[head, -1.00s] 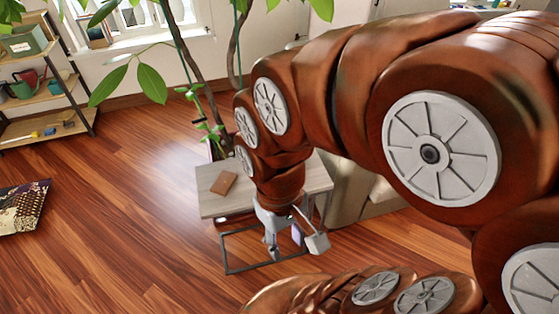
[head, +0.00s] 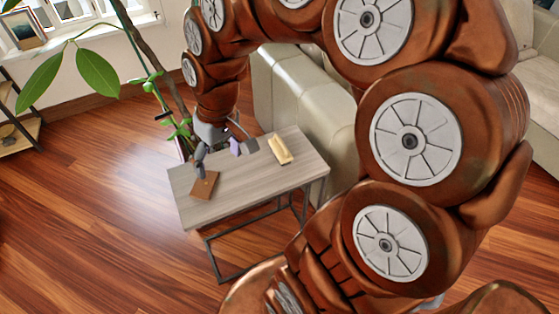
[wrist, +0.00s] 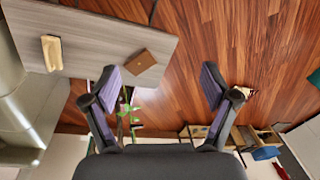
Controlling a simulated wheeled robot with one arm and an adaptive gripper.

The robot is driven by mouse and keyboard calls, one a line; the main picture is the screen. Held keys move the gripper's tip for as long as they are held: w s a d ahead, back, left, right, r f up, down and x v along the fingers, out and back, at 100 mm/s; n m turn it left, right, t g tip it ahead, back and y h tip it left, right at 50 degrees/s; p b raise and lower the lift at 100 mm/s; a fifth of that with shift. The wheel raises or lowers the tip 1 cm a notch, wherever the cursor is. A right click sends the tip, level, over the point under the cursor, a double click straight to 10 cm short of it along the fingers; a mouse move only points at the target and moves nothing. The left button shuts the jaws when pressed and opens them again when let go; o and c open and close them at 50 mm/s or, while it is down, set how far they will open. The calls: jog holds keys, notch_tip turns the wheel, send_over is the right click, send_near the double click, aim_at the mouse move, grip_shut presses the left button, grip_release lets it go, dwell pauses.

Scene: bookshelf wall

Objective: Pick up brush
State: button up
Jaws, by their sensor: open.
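A cream-yellow block-shaped object (head: 280,149), which looks like the brush, lies on the right part of a small grey wooden table (head: 235,199). In the wrist view the brush (wrist: 51,53) lies at the left on the tabletop (wrist: 100,38). My gripper (head: 225,158) is open and empty above the far side of the table, left of the brush. In the wrist view its two purple-padded fingers (wrist: 160,83) are spread wide, with nothing between them. The brush is apart from the fingers.
A flat brown item (head: 204,185) lies near the table's left end, close under my gripper. A pale sofa (head: 310,105) stands right behind the table. A leafy plant (head: 170,105) rises at the back left. The wooden floor (head: 90,200) at left is clear.

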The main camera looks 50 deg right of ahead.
jog(key=w+d+f+t+b, duration=0.1)
jog(key=w+d+f+b, duration=0.3)
jog(key=w+d+f, duration=0.2)
jog(key=m+t+h+b, duration=0.1)
jog(key=m+t+b, duration=0.3)
jog(key=b, duration=0.8)
send_near(281, 146)
jog(key=shift+m+g, duration=0.4)
jog(key=shift+m, duration=0.2)
jog(key=w+f, duration=0.1)
jog(key=w+d+f, duration=0.1)
jog(key=f, duration=0.1)
jog(key=w+f, duration=0.1)
jog(key=shift+w+d+f, duration=0.25)
jog(key=shift+f, duration=0.1)
jog(key=shift+w+d+f, duration=0.1)
jog(key=shift+d+f, duration=0.05)
jog(key=shift+f, duration=0.15)
jog(key=shift+x, duration=3.5)
jog(key=shift+c, duration=0.4)
jog(key=c, duration=1.3)
jog(key=shift+o, duration=0.2)
jog(key=shift+r, duration=0.1)
